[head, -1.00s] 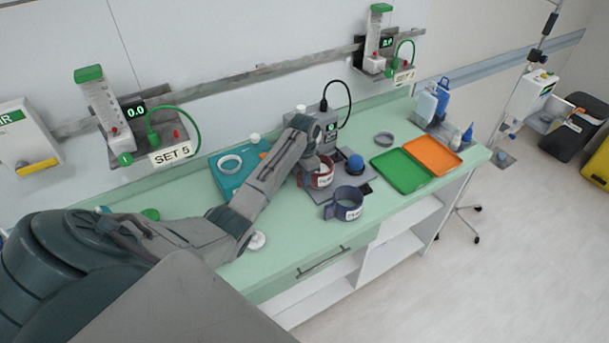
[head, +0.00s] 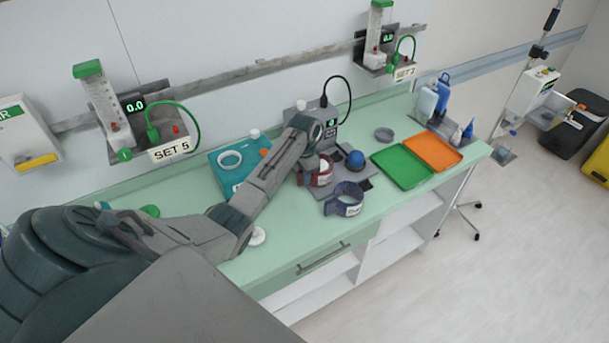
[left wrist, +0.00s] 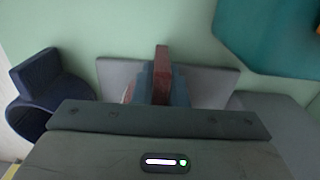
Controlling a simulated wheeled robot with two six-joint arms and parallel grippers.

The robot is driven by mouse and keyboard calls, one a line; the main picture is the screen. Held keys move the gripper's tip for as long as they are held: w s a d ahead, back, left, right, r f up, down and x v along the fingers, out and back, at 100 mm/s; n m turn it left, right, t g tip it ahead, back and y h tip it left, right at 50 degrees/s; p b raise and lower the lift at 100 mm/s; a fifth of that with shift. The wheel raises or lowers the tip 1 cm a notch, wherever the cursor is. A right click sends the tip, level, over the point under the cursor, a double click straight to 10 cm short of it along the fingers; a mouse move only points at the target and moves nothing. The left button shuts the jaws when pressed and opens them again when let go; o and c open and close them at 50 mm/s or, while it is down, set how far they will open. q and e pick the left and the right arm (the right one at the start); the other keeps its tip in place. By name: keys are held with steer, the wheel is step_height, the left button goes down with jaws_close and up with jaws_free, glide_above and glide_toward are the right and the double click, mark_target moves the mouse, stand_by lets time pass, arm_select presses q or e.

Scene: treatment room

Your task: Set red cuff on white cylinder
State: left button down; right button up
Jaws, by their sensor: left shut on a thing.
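The red cuff (head: 319,178) is at the grey base plate (head: 364,185) on the green counter. My left gripper (head: 311,160) is above it in the head view, its fingers mostly hidden by my arm. In the left wrist view the fingers (left wrist: 161,88) are shut on the upright tab of the red cuff (left wrist: 162,62). A white patch shows at the cuff; I cannot tell whether it is its label or the white cylinder. Whether the cuff is around the cylinder or above the plate is hidden. My right gripper is out of view.
A dark blue cuff (head: 345,201) stands at the plate's front, and a blue ball-topped post (head: 355,160) is to the right. A teal tray (head: 232,183) with a white ring lies left. Green (head: 404,166) and orange (head: 433,150) trays lie right. A monitor (head: 321,115) stands behind.

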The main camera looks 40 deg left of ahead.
arm_select(q)
steer(key=shift+p, duration=0.35)
stand_by(0.4)
steer(key=c, duration=1.4)
jaws_free()
steer(key=shift+o, duration=0.2)
steer(key=shift+r+p, duration=0.85)
steer(key=shift+r, duration=2.65)
